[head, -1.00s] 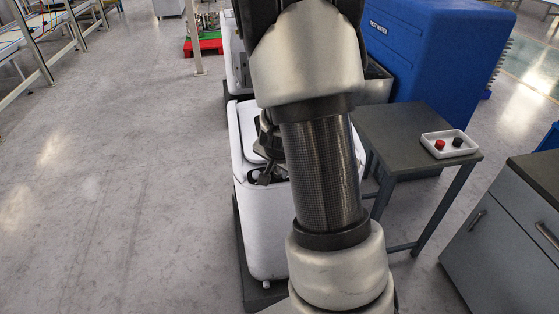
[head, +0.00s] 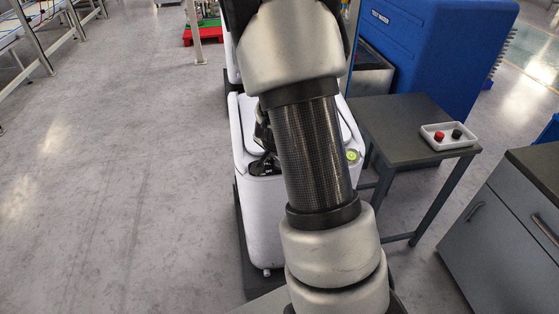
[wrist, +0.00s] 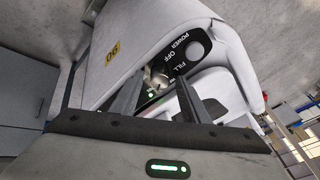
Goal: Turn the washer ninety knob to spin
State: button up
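The white washer (head: 262,215) stands low behind my arm in the head view. In the wrist view it fills the upper middle (wrist: 190,25), with a yellow label (wrist: 112,49) that seems to read 90, upside down. Its black panel (wrist: 180,52) shows the words POWER, OFF and FILL; any SPIN mark is hidden or unreadable. A pale, rounded knob-like part (wrist: 158,76) shows between my fingers, partly hidden. My gripper (wrist: 160,82) has its fingers apart at the panel, one on each side of that part. I cannot tell whether they touch it.
A dark side table (head: 400,120) with a white tray (head: 428,137) stands right of the washer. A grey cabinet (head: 500,225) is at the right and a big blue machine (head: 440,50) behind. The floor at left is clear.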

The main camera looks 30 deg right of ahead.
jog(key=p+v, duration=1)
jog(key=v, duration=0.7)
jog(key=shift+r+p, duration=0.25)
jog(key=shift+p, duration=0.05)
jog(key=shift+a, duration=0.1)
